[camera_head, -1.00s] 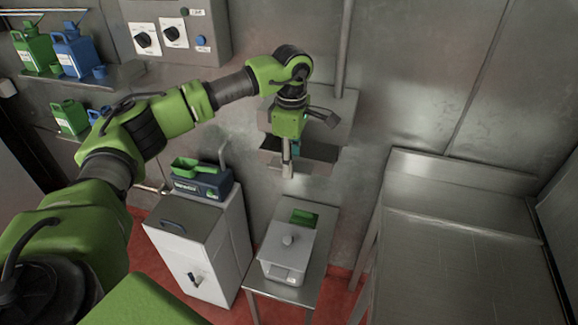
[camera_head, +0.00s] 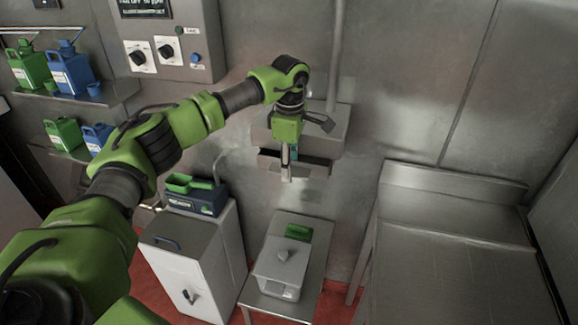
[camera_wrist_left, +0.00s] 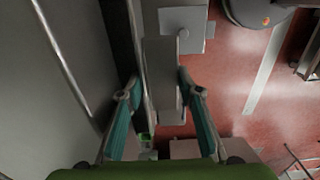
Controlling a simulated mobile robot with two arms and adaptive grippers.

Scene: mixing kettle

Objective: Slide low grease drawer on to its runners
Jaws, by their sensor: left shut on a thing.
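My left gripper (camera_head: 289,154) points down in front of the wall unit (camera_head: 325,127) in the head view. It is shut on a thin grey metal piece, the low grease drawer (camera_head: 287,174), of which only part shows. The dark slot (camera_head: 318,159) low on the wall unit is beside and behind the gripper. In the left wrist view the teal fingers (camera_wrist_left: 160,88) stand on both sides of the long grey drawer (camera_wrist_left: 161,75). The runners are hidden, and I cannot tell whether the drawer touches them. My right gripper is not in view.
Below stand a side table (camera_head: 318,262) with a lidded grey container (camera_head: 281,265) and a white cabinet (camera_head: 185,262) bearing a dark blue box (camera_head: 200,198). A steel bench (camera_head: 450,265) is at right. Shelves with jugs (camera_head: 72,70) are at left.

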